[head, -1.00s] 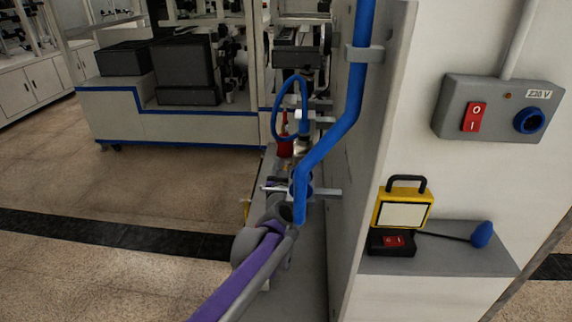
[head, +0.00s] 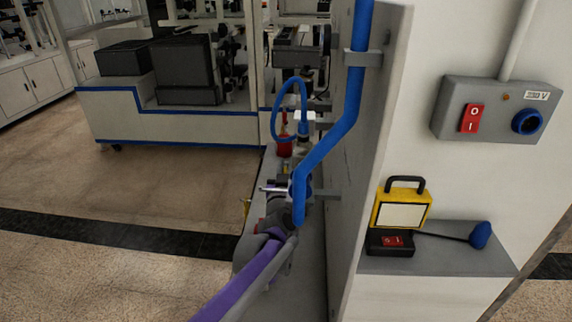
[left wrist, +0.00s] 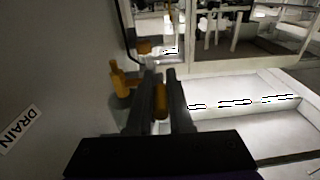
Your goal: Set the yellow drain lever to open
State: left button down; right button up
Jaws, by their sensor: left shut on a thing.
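The yellow drain lever (left wrist: 161,104) lies between the two dark fingers of my left gripper (left wrist: 161,88) in the left wrist view. The gripper is shut on it. A yellow-orange valve piece (left wrist: 121,80) stands just left of the fingers, near the wall. A white label reading DRAIN (left wrist: 18,128) is on the wall at left. In the head view my left gripper is largely hidden by its own arm and the blue pipe, and I cannot make out the lever in its grip. I cannot tell which way the lever is set. My right gripper is in neither view.
A blue pipe (head: 330,140) runs down the grey panel close to my left arm. A red bottle (head: 284,146) stands beyond it. A shelf (head: 440,262) with a yellow lamp (head: 402,206) is at right. Open floor (head: 130,190) lies to the left.

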pick_arm(q)
jog(key=shift+t, duration=0.4)
jog(key=shift+a+f+t+b, duration=0.1)
jog(key=shift+f+t+b, duration=0.25)
jog(key=shift+t, duration=0.55)
jog(key=shift+t+b, duration=0.45)
jog(key=shift+t, duration=0.05)
jog(key=shift+r+t+b, duration=0.1)
jog(key=shift+t+b, duration=0.25)
jog(key=shift+t, duration=0.25)
jog(key=c, duration=0.8)
grip_release()
jog(key=shift+c, duration=0.2)
jog(key=shift+r, duration=0.1)
